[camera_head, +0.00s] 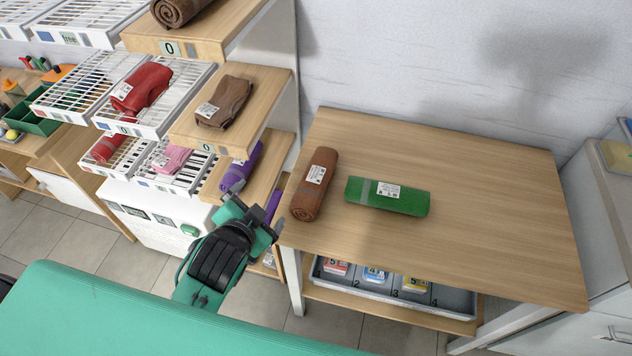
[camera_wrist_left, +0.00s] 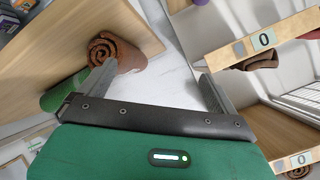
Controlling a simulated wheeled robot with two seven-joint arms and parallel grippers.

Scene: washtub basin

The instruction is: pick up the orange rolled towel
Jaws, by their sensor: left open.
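The orange rolled towel (camera_head: 315,185) looks rust-brown, has a white label, and lies near the left edge of the wooden table. In the left wrist view its spiral end (camera_wrist_left: 116,52) faces me, partly behind one finger. My left gripper (camera_head: 256,201) is open and empty, to the left of the towel and off the table's left side. In the left wrist view the gap between its fingers (camera_wrist_left: 158,82) shows the pale wall, with the towel beyond the left finger. My right gripper is in neither view.
A green rolled towel (camera_head: 388,196) lies just right of the orange one. Shelves with brown (camera_head: 223,101), red (camera_head: 142,88) and purple (camera_head: 240,168) towels stand close on the left. A grey divided tray (camera_head: 455,300) sits under the table. The table's right half is clear.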

